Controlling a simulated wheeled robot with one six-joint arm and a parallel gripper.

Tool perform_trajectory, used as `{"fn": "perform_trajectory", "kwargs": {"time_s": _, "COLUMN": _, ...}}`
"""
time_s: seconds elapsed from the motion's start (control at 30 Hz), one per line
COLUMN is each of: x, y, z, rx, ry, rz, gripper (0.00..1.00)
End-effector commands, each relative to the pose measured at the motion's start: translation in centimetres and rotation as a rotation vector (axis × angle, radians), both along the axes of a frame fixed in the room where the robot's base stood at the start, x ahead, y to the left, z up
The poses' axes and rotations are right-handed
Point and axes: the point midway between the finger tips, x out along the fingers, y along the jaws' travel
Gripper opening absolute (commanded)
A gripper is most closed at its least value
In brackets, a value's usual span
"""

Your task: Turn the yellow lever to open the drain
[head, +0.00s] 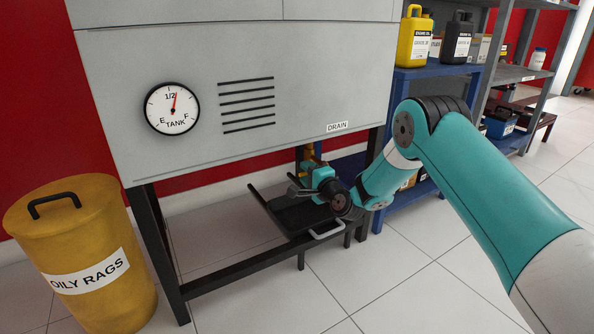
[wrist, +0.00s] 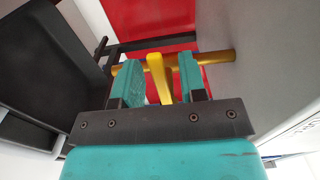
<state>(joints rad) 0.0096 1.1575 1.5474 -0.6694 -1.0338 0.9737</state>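The yellow lever (wrist: 158,78) shows in the wrist view between the two teal fingers of my gripper (wrist: 160,70). The fingers are open, with a gap on each side of the lever. Behind the lever a brass pipe (wrist: 218,58) runs across toward the grey panel. In the head view my gripper (head: 310,174) is under the cabinet's lower edge, below the DRAIN label (head: 337,126). There my gripper and wrist hide most of the valve, and only a little yellow shows above the fingers.
The grey cabinet (head: 200,60) with a TANK gauge (head: 172,108) stands on black legs. A black tray (head: 275,205) with a handle lies under the drain. A yellow OILY RAGS bin (head: 80,240) stands at left. Blue shelving (head: 440,72) with bottles stands at right.

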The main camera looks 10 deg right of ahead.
Motion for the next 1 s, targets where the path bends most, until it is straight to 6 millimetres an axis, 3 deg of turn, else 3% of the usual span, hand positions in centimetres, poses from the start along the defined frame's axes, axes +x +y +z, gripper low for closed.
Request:
{"fn": "perform_trajectory", "kwargs": {"time_s": 0.27, "x": 0.0, "y": -0.2, "z": 0.0, "rx": 0.000, "ry": 0.000, "rz": -0.003, "gripper": 0.38}}
{"fn": "perform_trajectory", "kwargs": {"time_s": 0.43, "x": 0.0, "y": -0.1, "z": 0.0, "rx": 0.000, "ry": 0.000, "rz": -0.002, "gripper": 0.00}}
{"fn": "perform_trajectory", "kwargs": {"time_s": 1.0, "x": 0.0, "y": 0.2, "z": 1.2, "rx": 0.101, "ry": 0.035, "rz": 0.002, "gripper": 0.00}}
